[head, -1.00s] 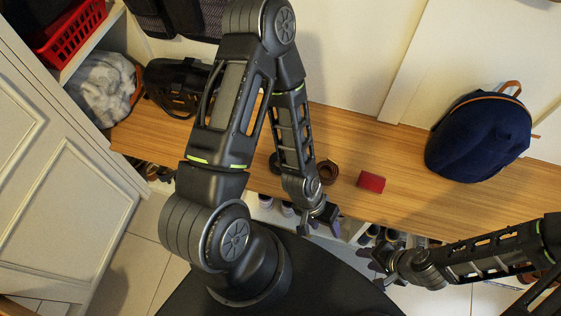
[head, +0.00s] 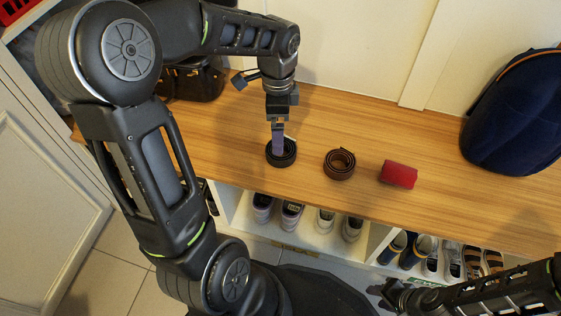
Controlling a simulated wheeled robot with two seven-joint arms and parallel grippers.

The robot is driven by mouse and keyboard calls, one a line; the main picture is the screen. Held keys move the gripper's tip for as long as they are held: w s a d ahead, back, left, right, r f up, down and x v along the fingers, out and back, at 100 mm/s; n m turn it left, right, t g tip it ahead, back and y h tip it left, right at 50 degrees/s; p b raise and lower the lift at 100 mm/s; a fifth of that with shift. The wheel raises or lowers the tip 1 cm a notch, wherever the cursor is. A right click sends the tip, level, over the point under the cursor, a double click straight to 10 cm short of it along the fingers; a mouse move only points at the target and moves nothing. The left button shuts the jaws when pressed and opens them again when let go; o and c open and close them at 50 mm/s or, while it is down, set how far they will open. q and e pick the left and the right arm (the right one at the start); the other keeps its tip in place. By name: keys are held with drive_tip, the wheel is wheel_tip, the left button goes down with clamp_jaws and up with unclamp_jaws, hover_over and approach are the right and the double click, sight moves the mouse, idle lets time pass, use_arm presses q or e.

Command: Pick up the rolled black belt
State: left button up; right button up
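The rolled black belt (head: 287,160) lies coiled on the wooden bench top in the head view. My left gripper (head: 279,143) points straight down at it, with a finger reaching into or just in front of the coil. I see the fingers edge-on, so their gap and any grip on the belt are hidden. My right gripper (head: 380,293) is low in the view, in front of the bench and away from the belt. Its fingers are small and dark, so their opening is unclear.
A rolled brown belt (head: 339,164) and a red case (head: 398,174) lie to the right of the black belt on the bench (head: 440,200). A navy backpack (head: 515,115) stands farther right. A dark bag (head: 195,80) is behind my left arm. Shoes (head: 291,213) fill cubbies below.

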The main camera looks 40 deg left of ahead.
use_arm(q)
drive_tip(key=shift+r, duration=0.1)
drive_tip(key=shift+f+b, duration=0.45)
drive_tip(key=shift+f, duration=0.9)
drive_tip(key=f+b, duration=0.2)
drive_tip(key=f, duration=0.1)
drive_tip(key=f+b, duration=0.1)
drive_tip(key=f, duration=0.1)
drive_tip(key=shift+w+d+f, duration=0.1)
drive_tip(key=shift+d+f, duration=0.1)
drive_tip(key=shift+d, duration=0.05)
drive_tip(key=shift+r, duration=0.1)
drive_tip(key=c, duration=1.5)
